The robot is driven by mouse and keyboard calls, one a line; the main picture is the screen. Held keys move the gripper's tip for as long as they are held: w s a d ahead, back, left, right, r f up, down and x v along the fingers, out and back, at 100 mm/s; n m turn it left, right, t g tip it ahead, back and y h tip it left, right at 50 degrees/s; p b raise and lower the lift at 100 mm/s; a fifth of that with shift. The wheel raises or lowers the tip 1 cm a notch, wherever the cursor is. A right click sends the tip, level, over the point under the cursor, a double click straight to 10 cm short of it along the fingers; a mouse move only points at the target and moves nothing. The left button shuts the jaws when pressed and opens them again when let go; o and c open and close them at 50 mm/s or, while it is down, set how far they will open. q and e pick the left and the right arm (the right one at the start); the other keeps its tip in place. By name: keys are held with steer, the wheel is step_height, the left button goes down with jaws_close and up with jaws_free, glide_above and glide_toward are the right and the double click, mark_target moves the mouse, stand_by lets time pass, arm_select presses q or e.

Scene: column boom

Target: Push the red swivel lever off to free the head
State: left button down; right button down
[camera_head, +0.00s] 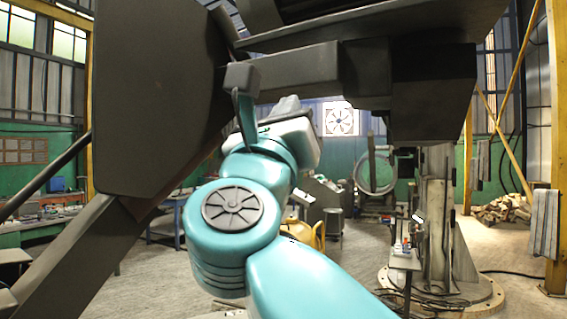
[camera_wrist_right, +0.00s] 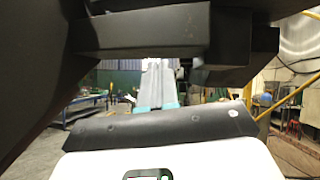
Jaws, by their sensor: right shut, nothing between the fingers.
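No red swivel lever shows in either view. The head (camera_head: 430,90) seems to be the dark block at the right end of the thick dark beam, but I cannot tell for sure. My right gripper (camera_head: 287,104) is at the end of my teal arm in the head view, just below the dark beam. In the right wrist view its pale grey fingers (camera_wrist_right: 157,68) are shut and empty, pointing forward under the dark beam. My left gripper does not show.
A large dark plate (camera_head: 150,90) fills the left, with a dark beam (camera_head: 295,72) running right from it, close above my wrist. A grey column (camera_head: 437,220) stands at the right on a round base. A small table (camera_head: 404,260) stands beside it.

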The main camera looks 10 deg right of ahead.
steer(key=shift+b+v, duration=0.55)
steer(key=shift+v, duration=1.05)
steer(key=shift+s, duration=0.15)
